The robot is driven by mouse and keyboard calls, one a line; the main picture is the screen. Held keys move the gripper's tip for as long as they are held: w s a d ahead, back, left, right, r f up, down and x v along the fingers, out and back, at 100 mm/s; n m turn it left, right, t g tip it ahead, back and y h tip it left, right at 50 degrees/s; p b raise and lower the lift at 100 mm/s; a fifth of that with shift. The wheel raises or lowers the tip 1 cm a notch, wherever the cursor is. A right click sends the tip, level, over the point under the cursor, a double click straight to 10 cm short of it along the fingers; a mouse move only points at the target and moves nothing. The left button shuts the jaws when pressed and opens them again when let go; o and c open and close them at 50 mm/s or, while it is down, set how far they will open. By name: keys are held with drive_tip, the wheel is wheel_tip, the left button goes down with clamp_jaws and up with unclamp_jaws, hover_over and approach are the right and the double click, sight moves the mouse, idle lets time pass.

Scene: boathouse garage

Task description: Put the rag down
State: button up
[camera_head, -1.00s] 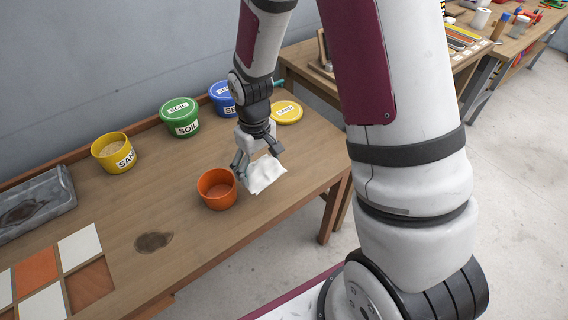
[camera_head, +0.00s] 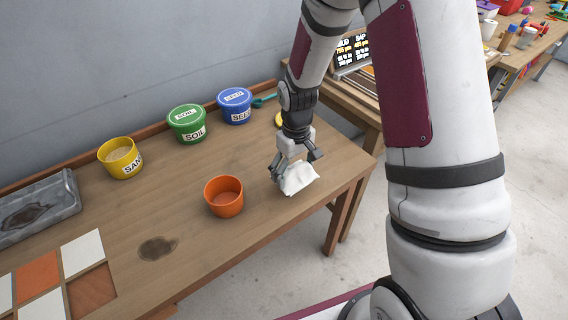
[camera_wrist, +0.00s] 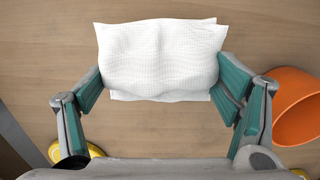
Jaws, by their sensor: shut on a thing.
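The white rag (camera_head: 300,180) is at the right part of the wooden workbench. My gripper (camera_head: 291,174) is shut on it, pointing down. In the wrist view the rag (camera_wrist: 160,58) lies between the two green-padded fingers of my gripper (camera_wrist: 160,92), bunched, with its corners sticking out past them. The rag is at or just above the bench top; I cannot tell whether it touches.
An orange pot (camera_head: 223,197) stands left of my gripper. Behind are a yellow sand tub (camera_head: 121,158), a green soil tub (camera_head: 187,124) and a blue seed tub (camera_head: 235,106). A yellow lid (camera_head: 279,119) is partly hidden behind my arm. The bench front (camera_head: 262,218) is clear.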

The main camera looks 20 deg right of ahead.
drive_tip(key=w, duration=0.4)
drive_tip(key=w+a, duration=0.1)
drive_tip(key=w, duration=0.1)
drive_tip(key=shift+w+f, duration=0.45)
drive_tip(key=shift+f, duration=1.65)
drive_tip(key=shift+f, duration=0.2)
drive_tip(key=o, duration=1)
drive_tip(key=shift+o, duration=0.2)
drive_tip(key=shift+r, duration=0.1)
